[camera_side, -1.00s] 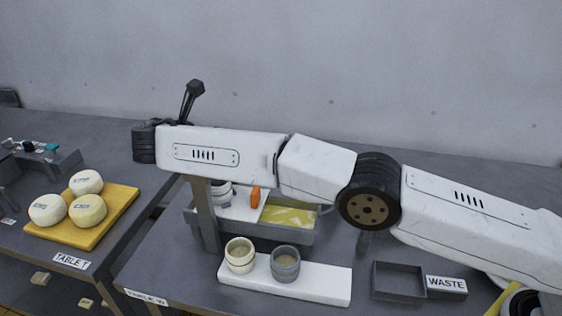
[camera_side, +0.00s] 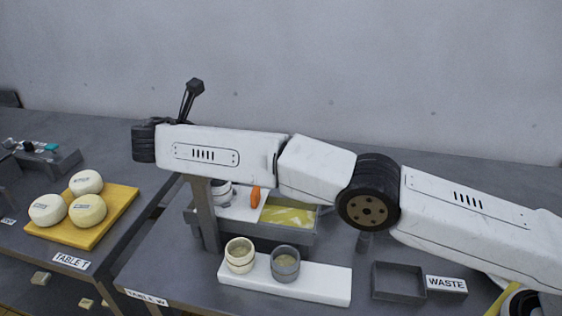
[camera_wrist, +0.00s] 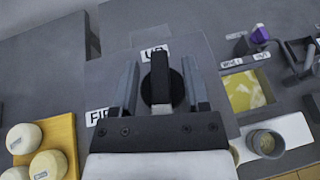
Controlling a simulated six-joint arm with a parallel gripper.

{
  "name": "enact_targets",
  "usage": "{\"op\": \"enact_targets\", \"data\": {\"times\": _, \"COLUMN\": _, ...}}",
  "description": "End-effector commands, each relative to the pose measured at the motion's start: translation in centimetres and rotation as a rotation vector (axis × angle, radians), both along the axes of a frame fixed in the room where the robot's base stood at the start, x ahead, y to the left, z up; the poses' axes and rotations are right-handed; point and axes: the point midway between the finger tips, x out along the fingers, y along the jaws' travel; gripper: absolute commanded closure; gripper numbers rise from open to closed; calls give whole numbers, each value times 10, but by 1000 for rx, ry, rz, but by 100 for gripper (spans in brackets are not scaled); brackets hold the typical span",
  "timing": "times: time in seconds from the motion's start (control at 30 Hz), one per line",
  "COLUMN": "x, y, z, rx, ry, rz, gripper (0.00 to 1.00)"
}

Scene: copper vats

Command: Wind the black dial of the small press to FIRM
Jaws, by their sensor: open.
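The black dial (camera_wrist: 160,88) shows in the wrist view as a dark disc with a raised bar across it. The bar lies lengthwise in the picture, its far end toward a label reading "UP" (camera_wrist: 154,53). A partly hidden label starting "FIR" (camera_wrist: 98,117) is at the dial's left. My gripper (camera_wrist: 159,68) is open, one finger on each side of the bar with a gap at both sides. Whether the fingers are down at the bar's height I cannot tell. In the side view my arm hides the dial and the fingers.
In the side view, a yellow board (camera_side: 122,203) with white cheeses is at left. Two cups (camera_side: 239,254) (camera_side: 285,263) stand on a white slab (camera_side: 335,284). A grey tray (camera_side: 292,237) is behind them, and a box (camera_side: 397,284) beside the "WASTE" label (camera_side: 446,284) is at right.

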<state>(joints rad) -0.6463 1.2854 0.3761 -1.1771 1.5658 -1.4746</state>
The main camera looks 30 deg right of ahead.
Motion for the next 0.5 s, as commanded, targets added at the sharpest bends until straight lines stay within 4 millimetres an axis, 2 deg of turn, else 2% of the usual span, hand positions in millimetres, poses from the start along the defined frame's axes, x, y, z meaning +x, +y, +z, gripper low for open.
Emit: {"op": "enact_targets", "data": {"times": 0.5, "x": 0, "y": 0, "z": 26, "rx": 1, "ry": -2, "rz": 0, "gripper": 41}}
